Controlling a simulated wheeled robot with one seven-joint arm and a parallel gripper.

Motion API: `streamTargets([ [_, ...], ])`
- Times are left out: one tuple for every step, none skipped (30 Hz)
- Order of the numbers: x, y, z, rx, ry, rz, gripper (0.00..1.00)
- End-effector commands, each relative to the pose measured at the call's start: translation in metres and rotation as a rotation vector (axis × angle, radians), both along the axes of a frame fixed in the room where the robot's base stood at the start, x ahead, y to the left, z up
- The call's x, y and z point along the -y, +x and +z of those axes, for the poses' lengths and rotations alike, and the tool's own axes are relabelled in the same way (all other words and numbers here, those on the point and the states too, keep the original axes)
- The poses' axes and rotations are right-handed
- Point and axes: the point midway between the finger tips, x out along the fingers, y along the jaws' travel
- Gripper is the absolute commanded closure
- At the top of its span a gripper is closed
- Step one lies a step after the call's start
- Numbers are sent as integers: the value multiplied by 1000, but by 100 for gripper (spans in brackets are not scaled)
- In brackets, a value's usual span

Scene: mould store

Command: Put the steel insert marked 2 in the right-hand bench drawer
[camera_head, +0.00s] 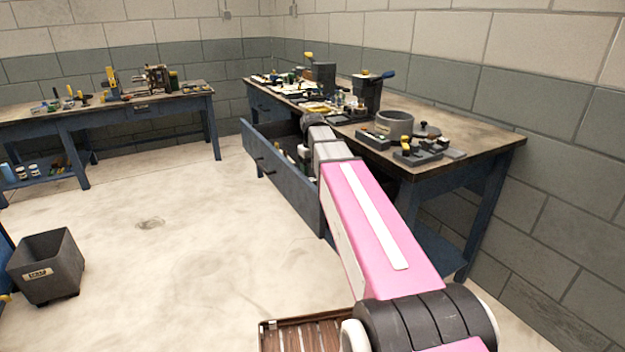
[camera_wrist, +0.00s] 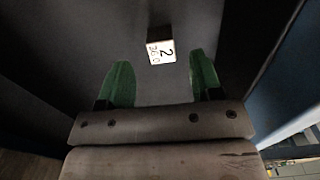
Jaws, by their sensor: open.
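The steel insert marked 2 (camera_wrist: 160,50) shows in the wrist view as a small dark block with a white label reading 2. It rests on a dark surface that looks like the inside of the open bench drawer (camera_head: 290,185). My gripper (camera_wrist: 160,72) has two green fingers, open and apart. The insert is just beyond the gap between the fingertips, with nothing between the fingers. In the head view my arm reaches over the drawer's front into it, and the arm and drawer front mostly hide the gripper and the insert.
The workbench (camera_head: 470,130) above the drawer holds a grey ring (camera_head: 394,123), a dark block with small parts (camera_head: 418,150) and other tools. A second bench (camera_head: 130,108) stands at the back left. A grey bin (camera_head: 47,265) is on the floor at left. The middle floor is clear.

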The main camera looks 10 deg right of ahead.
Motion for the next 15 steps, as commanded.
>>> streamTargets([
  [0,1,10,2,1,0,41],
  [0,1,15,1,0,0,41],
  [0,1,22,2,0,0,41],
  [0,1,27,2,0,0,41],
  [0,1,32,1,0,0,41],
  [0,1,37,1,0,0,41],
  [0,1,41,1,0,0,41],
  [0,1,45,1,0,0,41],
  [0,1,50,1,0,0,41],
  [0,1,53,1,0,0,41],
  [0,0,55,0,0,0,41],
  [0,0,58,0,0,0,41],
  [0,0,60,0,0,0,41],
  [0,0,61,0,0,0,41],
  [0,0,63,0,0,0,41],
])
